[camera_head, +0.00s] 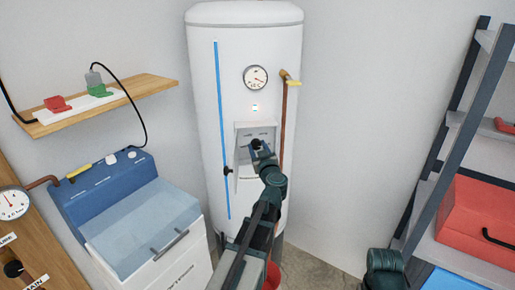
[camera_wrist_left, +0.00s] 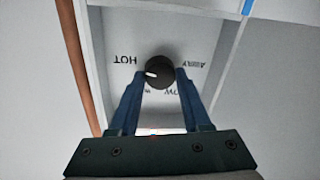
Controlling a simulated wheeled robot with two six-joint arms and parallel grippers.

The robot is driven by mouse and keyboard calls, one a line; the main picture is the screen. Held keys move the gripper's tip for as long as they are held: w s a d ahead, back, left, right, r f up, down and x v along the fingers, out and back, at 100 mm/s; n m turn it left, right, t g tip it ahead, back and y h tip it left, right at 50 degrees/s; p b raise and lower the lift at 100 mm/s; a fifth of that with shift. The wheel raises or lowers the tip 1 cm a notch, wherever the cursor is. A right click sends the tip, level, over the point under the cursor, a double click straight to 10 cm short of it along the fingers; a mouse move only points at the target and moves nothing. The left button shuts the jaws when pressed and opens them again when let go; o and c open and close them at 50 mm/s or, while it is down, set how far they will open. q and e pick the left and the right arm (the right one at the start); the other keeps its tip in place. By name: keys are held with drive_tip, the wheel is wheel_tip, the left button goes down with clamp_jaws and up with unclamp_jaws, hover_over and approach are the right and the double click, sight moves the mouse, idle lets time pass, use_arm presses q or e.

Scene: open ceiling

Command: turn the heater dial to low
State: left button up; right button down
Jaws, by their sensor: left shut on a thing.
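The heater (camera_head: 205,110) is a tall white tank with a small recessed control box (camera_head: 242,128) on its front. The black round dial (camera_wrist_left: 160,70) sits on the box's back panel; it also shows in the head view (camera_head: 256,143). In the left wrist view the panel's labels appear upside down: HOT (camera_wrist_left: 125,61) at left, AWAY (camera_wrist_left: 199,64) at right, LOW (camera_wrist_left: 176,92) below, and a partly hidden word beside it. The dial's white mark points left, slightly downward, near HOT. My left gripper (camera_wrist_left: 161,76) is shut on the dial, one blue finger on each side.
A gauge (camera_head: 256,77) and a yellow-handled copper pipe (camera_head: 285,110) are above and right of the box. A blue-and-white washer-like unit (camera_head: 120,210) stands left, below a wooden shelf (camera_head: 150,86). A shelving rack (camera_head: 435,180) with a red box (camera_head: 475,225) stands right.

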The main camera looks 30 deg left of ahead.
use_arm(q)
clamp_jaws()
